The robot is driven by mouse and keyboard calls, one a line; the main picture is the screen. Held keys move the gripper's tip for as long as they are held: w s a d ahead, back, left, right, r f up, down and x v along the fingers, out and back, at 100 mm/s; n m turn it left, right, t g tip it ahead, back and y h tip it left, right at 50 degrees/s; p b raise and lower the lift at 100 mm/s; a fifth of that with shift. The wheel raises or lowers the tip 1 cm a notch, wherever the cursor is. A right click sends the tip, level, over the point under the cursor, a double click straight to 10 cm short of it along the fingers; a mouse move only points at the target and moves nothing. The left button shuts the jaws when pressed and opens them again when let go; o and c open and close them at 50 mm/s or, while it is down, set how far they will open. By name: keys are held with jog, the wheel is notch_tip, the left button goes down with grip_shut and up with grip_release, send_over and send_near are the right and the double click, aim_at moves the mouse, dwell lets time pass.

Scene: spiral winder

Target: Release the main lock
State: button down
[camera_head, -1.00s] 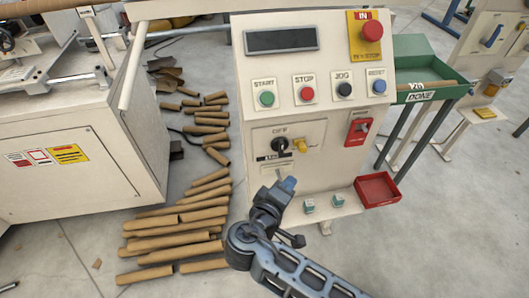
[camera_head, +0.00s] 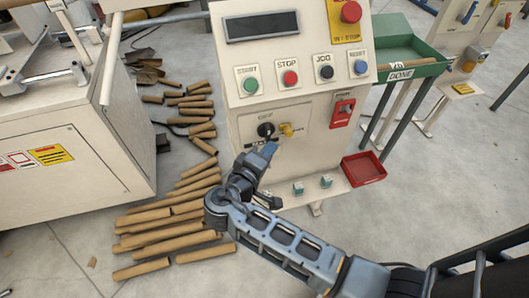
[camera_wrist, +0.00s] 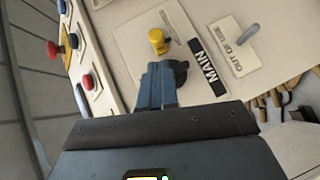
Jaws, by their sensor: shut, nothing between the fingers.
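The control panel (camera_head: 305,105) carries a black rotary main switch (camera_head: 266,130) under an OFF marking. A yellow lock (camera_head: 286,129) sits just to the right of the switch. My gripper (camera_head: 269,149) is shut and empty, just below the switch in the head view. In the wrist view, my closed fingers (camera_wrist: 157,84) partly cover the black switch (camera_wrist: 180,73). The yellow lock (camera_wrist: 157,40) shows just beyond the fingertips. A black MAIN label (camera_wrist: 208,68) lies beside the switch. I cannot tell whether the fingers touch the switch.
START (camera_head: 250,85), STOP (camera_head: 290,77) and other buttons sit above. A red switch box (camera_head: 343,111) is to the right. Cardboard tubes (camera_head: 170,240) cover the floor at left.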

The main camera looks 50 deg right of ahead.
aim_at(287, 130)
jog(key=x, duration=0.6)
jog(key=shift+p, duration=0.3)
jog(key=s+d, duration=0.1)
jog(key=d, duration=0.1)
jog(key=s+d, duration=0.2)
jog(key=shift+d+r, duration=0.1)
